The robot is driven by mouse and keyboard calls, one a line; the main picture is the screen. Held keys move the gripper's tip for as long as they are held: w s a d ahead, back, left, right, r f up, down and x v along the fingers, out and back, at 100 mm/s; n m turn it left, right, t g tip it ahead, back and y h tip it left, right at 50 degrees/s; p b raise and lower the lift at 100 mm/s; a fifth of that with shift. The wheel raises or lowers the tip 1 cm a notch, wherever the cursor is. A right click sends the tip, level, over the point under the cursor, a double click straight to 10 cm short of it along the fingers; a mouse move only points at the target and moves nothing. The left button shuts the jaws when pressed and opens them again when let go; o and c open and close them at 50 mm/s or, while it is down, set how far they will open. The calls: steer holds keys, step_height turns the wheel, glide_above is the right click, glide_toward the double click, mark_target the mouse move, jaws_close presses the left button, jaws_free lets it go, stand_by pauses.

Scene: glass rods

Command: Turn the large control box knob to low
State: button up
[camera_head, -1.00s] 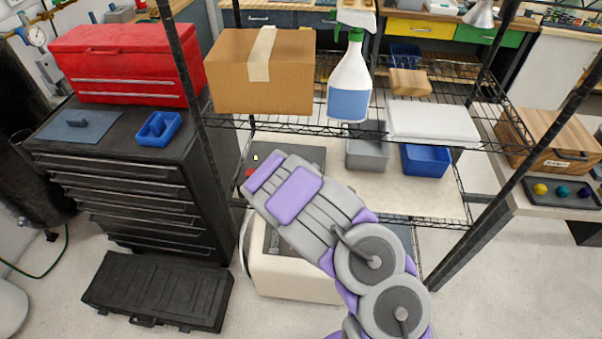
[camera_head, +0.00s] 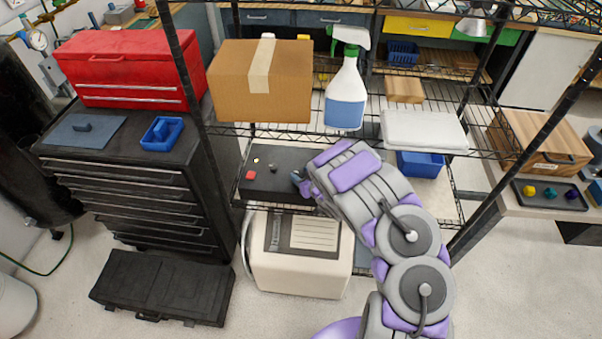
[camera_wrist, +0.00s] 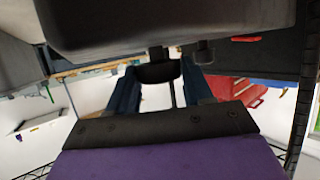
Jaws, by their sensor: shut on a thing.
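The dark control box (camera_head: 262,186) sits on the lower wire shelf, with a red button, a small yellow part and a small dark knob on its left half. My gripper (camera_head: 299,180) reaches its right half from the right. In the wrist view the dark box body (camera_wrist: 165,22) fills the top. My blue fingers (camera_wrist: 160,88) stand either side of a black knob (camera_wrist: 160,73) and are shut on it. The knob's marking and its setting cannot be read. My forearm hides the box's right end in the head view.
A cardboard box (camera_head: 262,85), a spray bottle (camera_head: 345,95) and a white case (camera_head: 424,131) stand on the shelf above. A blue bin (camera_head: 420,164) is right of my arm. Dark rack posts (camera_head: 187,75) stand at the sides. A beige machine (camera_head: 300,265) sits below.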

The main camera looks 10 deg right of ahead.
steer(key=shift+d+n+g+y, duration=0.15)
steer(key=shift+n+g+y, duration=0.15)
steer(key=shift+n+y, duration=0.35)
steer(key=shift+y, duration=0.25)
steer(key=o, duration=1)
steer(key=shift+o, duration=0.2)
steer(key=p+v, duration=0.3)
steer(key=v, duration=1.4)
steer(key=shift+r, duration=0.2)
